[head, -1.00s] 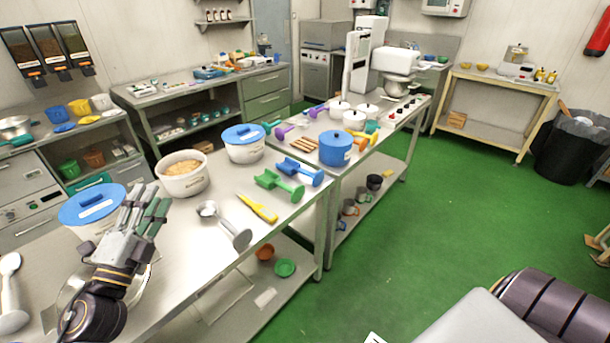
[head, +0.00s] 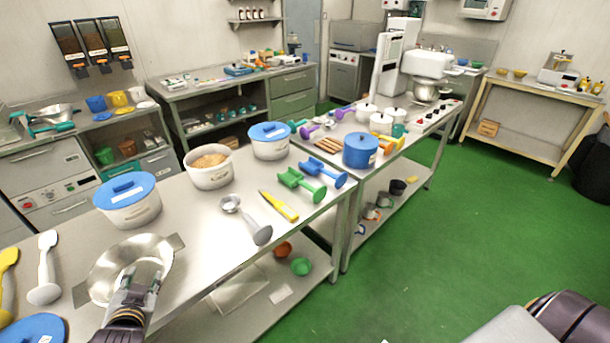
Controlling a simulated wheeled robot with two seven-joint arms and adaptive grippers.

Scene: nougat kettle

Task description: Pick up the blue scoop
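The blue scoop (head: 327,172) lies on the near steel table, close to its right end. A green scoop (head: 301,184) lies just left of it, very close. My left gripper (head: 146,272) is at the lower left, over a shallow steel bowl (head: 110,272), well away from the blue scoop. Its fingers look apart with nothing held between them. My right gripper is out of view; only part of my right arm shows at the lower right.
A yellow-handled tool (head: 279,205) and a metal scoop (head: 247,220) lie left of the scoops. A white tub with blue lid (head: 269,141) and an open tub (head: 210,175) stand behind. A blue pot (head: 360,151) stands on the table to the right.

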